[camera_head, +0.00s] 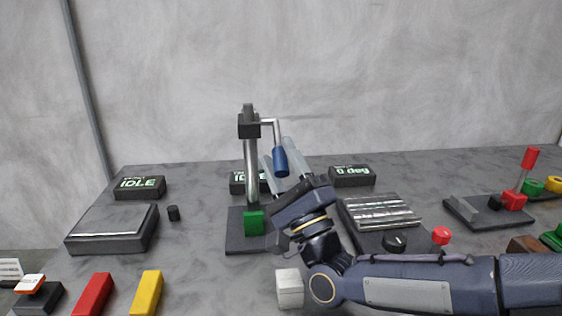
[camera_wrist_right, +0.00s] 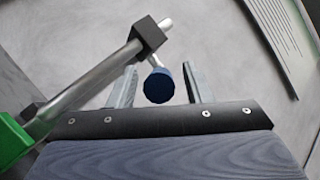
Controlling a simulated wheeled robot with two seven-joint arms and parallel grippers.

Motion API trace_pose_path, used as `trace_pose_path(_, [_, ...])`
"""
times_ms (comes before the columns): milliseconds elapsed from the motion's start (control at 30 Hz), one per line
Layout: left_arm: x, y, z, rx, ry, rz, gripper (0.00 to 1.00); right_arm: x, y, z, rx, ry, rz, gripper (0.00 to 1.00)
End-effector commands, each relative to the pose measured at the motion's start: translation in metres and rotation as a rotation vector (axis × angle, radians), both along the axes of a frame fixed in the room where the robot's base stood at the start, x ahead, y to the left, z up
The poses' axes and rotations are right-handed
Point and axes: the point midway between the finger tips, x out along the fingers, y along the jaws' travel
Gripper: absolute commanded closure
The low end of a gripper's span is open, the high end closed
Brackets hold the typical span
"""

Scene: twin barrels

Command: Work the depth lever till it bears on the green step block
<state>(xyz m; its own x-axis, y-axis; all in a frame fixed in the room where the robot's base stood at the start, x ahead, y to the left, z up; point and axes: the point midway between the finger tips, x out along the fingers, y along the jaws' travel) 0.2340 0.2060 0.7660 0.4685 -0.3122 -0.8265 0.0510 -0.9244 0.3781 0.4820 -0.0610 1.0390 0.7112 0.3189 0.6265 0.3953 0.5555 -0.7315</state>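The depth lever is a grey crank arm with a blue grip (camera_head: 281,162), joined to a black block (camera_head: 249,125) high on an upright metal post (camera_head: 251,170). The blue grip hangs down from the arm. The green step block (camera_head: 254,223) sits on the dark base plate (camera_head: 235,238) by the post's foot, well below the black block. My right gripper (camera_head: 279,160) is open, with its fingers on either side of the blue grip. In the right wrist view the grip (camera_wrist_right: 158,86) shows between the fingers (camera_wrist_right: 160,88) with gaps at both sides. My left gripper is out of view.
A display reading "IDLE" (camera_head: 140,187) and one reading "0 deg" (camera_head: 351,175) stand behind; a third is partly hidden. A ribbed plate (camera_head: 380,212), black knob (camera_head: 394,242) and red button (camera_head: 440,235) lie right. A white cube (camera_head: 289,288) lies near my right arm.

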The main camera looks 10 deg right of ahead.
Motion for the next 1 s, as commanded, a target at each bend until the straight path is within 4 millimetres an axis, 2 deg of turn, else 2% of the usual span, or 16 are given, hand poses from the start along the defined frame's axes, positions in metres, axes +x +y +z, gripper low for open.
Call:
trace_pose_path(167, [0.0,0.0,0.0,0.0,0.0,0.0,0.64,-0.002,-0.001,-0.002,-0.001,0.0,-0.001,0.55])
trace_pose_path(367, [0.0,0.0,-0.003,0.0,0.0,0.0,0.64,-0.021,-0.009,-0.02,-0.003,0.002,-0.001,0.55])
trace_pose_path(700, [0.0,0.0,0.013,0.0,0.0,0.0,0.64,-0.092,-0.041,-0.016,-0.004,-0.004,-0.004,0.55])
trace_pose_path(900, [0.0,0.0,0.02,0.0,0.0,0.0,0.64,-0.119,-0.053,-0.017,-0.002,-0.002,-0.003,0.55])
trace_pose_path(1000, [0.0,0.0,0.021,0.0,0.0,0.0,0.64,-0.127,-0.057,-0.017,-0.001,-0.002,-0.001,0.55])
